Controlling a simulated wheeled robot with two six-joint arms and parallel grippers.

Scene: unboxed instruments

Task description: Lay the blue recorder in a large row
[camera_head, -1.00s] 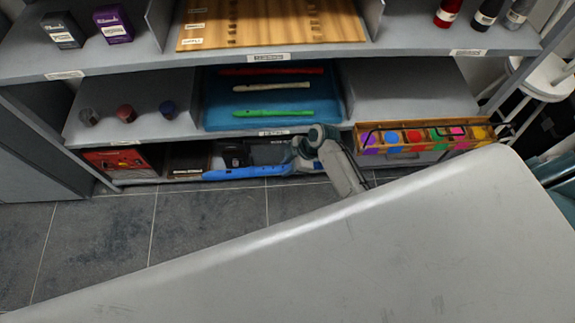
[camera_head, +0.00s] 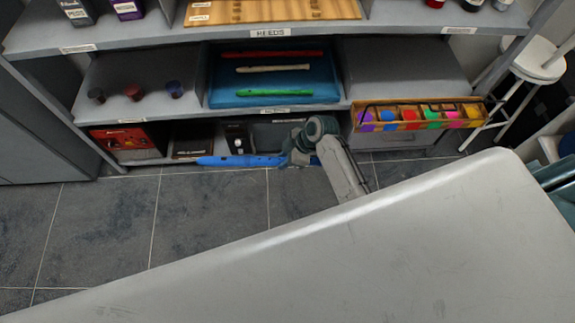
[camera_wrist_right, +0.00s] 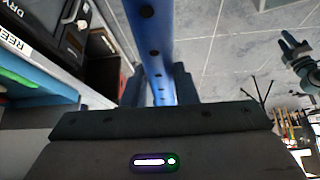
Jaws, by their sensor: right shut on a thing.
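The blue recorder (camera_head: 235,161) is held roughly level in front of the lowest shelf. My right gripper (camera_head: 290,158) is shut on it near its right end in the head view. In the right wrist view the blue recorder (camera_wrist_right: 152,45) runs away between the fingers (camera_wrist_right: 160,90). A blue mat (camera_head: 222,89) on the middle shelf bears a row of a red recorder (camera_head: 270,54), a white recorder (camera_head: 272,69) and a green recorder (camera_head: 273,93). My left gripper (camera_wrist_right: 292,50) appears small at the right of the wrist view, its fingers apart; the head view does not show it.
A grey table (camera_head: 350,260) fills the foreground. A wooden rack (camera_head: 270,12) stands above the mat, and small jars (camera_head: 134,93) stand left of it. A divided box of colourful items (camera_head: 420,116) is at the right. A white stool (camera_head: 535,62) stands beyond the shelf.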

